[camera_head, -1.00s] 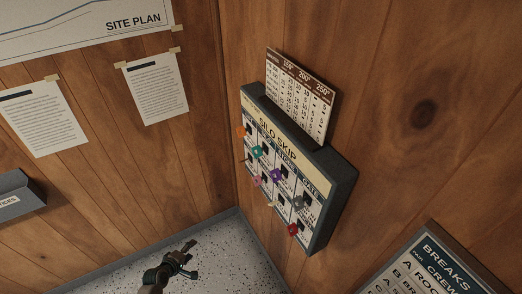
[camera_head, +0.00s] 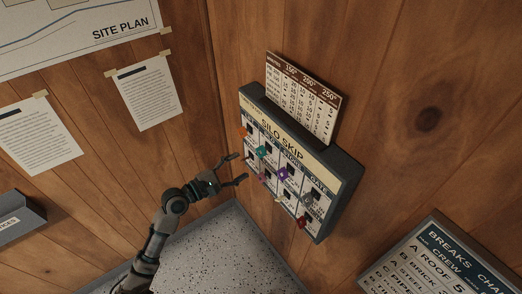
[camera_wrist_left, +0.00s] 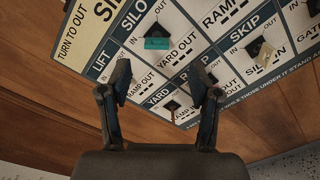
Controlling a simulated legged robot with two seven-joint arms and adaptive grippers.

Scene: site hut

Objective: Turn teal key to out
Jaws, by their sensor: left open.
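The teal key (camera_head: 263,151) sits in the upper row of the key board (camera_head: 262,101), towards its left. In the left wrist view the teal key (camera_wrist_left: 156,43) hangs at a dark keyhole in the SILO cell, with IN printed to its left and OUT to its lower right. My left gripper (camera_head: 240,167) is open and empty, just left of the board and a little below the teal key. In the left wrist view its fingers (camera_wrist_left: 160,76) are spread, with the teal key beyond and above the gap. My right gripper is not in view.
Other keys sit close by: orange (camera_head: 247,132), purple (camera_head: 283,174), pink (camera_head: 262,177), grey (camera_head: 308,199) and red (camera_head: 302,222). A number chart (camera_head: 301,97) stands above the board. A breaks board (camera_head: 437,262) is lower right. The wooden wall (camera_head: 420,60) rises behind.

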